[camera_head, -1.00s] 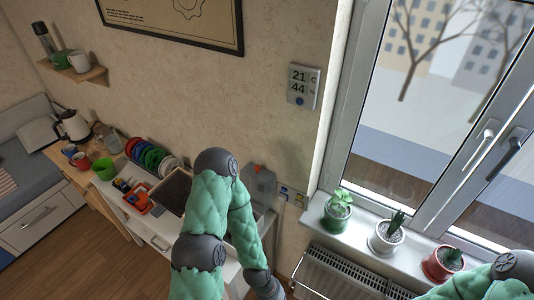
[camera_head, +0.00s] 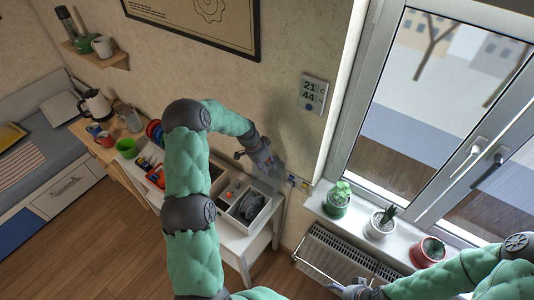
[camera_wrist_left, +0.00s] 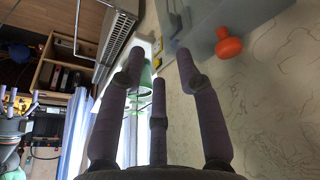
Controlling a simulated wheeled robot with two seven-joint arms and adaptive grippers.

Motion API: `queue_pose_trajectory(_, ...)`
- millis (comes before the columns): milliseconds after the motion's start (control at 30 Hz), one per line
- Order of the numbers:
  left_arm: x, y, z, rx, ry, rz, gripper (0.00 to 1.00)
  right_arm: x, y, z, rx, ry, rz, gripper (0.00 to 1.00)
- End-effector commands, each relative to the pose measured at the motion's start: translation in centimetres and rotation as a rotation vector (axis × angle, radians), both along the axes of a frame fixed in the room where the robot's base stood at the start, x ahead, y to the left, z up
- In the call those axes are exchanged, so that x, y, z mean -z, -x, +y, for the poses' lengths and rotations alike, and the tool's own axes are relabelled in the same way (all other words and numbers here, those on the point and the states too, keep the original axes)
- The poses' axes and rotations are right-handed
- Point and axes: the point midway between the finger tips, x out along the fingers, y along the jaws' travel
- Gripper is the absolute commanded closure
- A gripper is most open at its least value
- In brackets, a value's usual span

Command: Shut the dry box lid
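The dry box (camera_head: 257,222) stands on the white table against the wall, with its top uncovered and a grey spool (camera_head: 250,206) inside. Its clear lid (camera_head: 280,180) stands raised at the back, hard to make out and partly behind my left gripper (camera_head: 263,160). In the left wrist view the translucent lid (camera_wrist_left: 265,12) shows with an orange knob (camera_wrist_left: 229,46) to the right of the fingers. My left gripper (camera_wrist_left: 157,70) has its fingers spread and empty, close to the lid. My right gripper (camera_head: 352,290) is at the bottom edge, its fingers unclear.
Red and orange items (camera_head: 156,177) lie on the table left of the box, partly behind my left arm. A green cup (camera_head: 127,148) and a kettle (camera_head: 96,105) stand farther left. Potted plants (camera_head: 380,224) line the windowsill above the radiator (camera_head: 340,258).

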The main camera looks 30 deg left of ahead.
Motion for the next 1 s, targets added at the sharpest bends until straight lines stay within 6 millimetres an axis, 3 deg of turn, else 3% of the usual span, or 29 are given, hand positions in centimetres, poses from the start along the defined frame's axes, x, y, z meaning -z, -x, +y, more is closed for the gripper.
queue_pose_trajectory(33,-2.1,-1.2,2.0,0.044,-0.016,-0.035,0.66,0.0,0.0,0.0,0.000,0.000,0.000,0.10)
queue_pose_trajectory(133,-5.4,-2.5,4.8,0.136,-0.039,-0.085,0.66,0.0,0.0,0.0,0.000,0.000,0.000,0.10)
queue_pose_trajectory(233,-7.5,-3.1,6.3,0.196,-0.053,-0.115,0.66,0.0,0.0,0.0,0.000,0.000,0.000,0.10)
queue_pose_trajectory(333,-8.3,-3.3,6.8,0.223,-0.058,-0.126,0.66,-0.1,0.0,0.0,0.000,0.000,0.000,0.10)
queue_pose_trajectory(533,-6.6,-3.7,6.2,0.230,-0.056,-0.125,0.66,-0.7,0.0,0.0,0.000,0.000,0.000,0.10)
queue_pose_trajectory(1000,0.2,-5.6,4.1,0.227,-0.058,-0.126,0.66,-2.6,0.0,0.0,0.000,0.000,0.000,0.10)
